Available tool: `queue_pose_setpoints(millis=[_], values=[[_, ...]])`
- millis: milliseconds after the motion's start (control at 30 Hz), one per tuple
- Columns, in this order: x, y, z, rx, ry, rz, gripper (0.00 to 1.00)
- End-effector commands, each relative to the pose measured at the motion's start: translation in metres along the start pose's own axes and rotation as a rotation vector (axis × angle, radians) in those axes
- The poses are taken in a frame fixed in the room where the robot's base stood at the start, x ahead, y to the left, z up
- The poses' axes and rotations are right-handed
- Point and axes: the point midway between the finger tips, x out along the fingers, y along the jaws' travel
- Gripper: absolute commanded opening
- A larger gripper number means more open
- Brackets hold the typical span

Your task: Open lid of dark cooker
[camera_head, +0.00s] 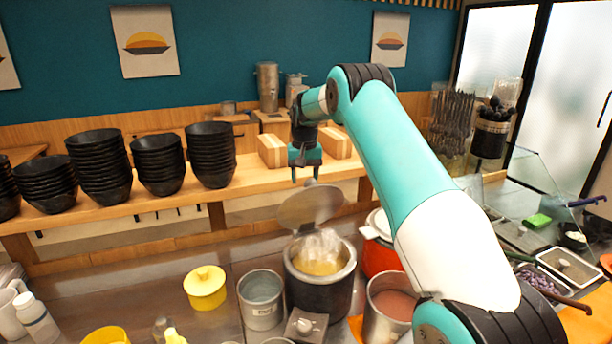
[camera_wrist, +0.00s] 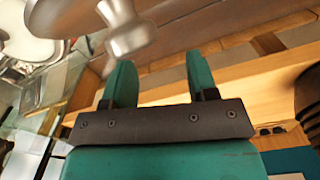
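The dark cooker (camera_head: 318,297) stands on the counter in the head view, with its inside showing yellowish contents and whitish steam above. Its grey lid (camera_head: 310,205) is raised and tilted up over the back of the pot. My gripper (camera_head: 305,177) is just above and behind the lid, fingers pointing down, open and empty. In the wrist view the two teal fingers (camera_wrist: 160,72) are apart with nothing between them. A silvery knob (camera_wrist: 127,35), seemingly the lid's, is beyond the left finger, apart from it as far as I can tell.
A metal pot (camera_head: 262,312) stands left of the cooker, a red pot (camera_head: 381,258) right, and a pot of reddish contents (camera_head: 392,300) in front of that. Stacks of black bowls (camera_head: 210,155) line the shelf behind.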

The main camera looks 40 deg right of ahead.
Motion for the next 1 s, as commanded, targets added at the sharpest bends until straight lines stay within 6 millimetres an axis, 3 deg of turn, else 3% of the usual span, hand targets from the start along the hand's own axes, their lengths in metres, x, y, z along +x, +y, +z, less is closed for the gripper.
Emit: queue_pose_setpoints(millis=[333, 467, 667, 1000], values=[[-0.002, 0.001, 0.000, 0.002, 0.000, 0.001, 0.65], [-0.012, 0.000, -0.001, 0.001, 0.003, 0.000, 0.65], [-0.053, 0.000, -0.001, 0.001, 0.007, -0.001, 0.65], [-0.142, 0.000, -0.001, 0.001, 0.003, 0.000, 0.65]])
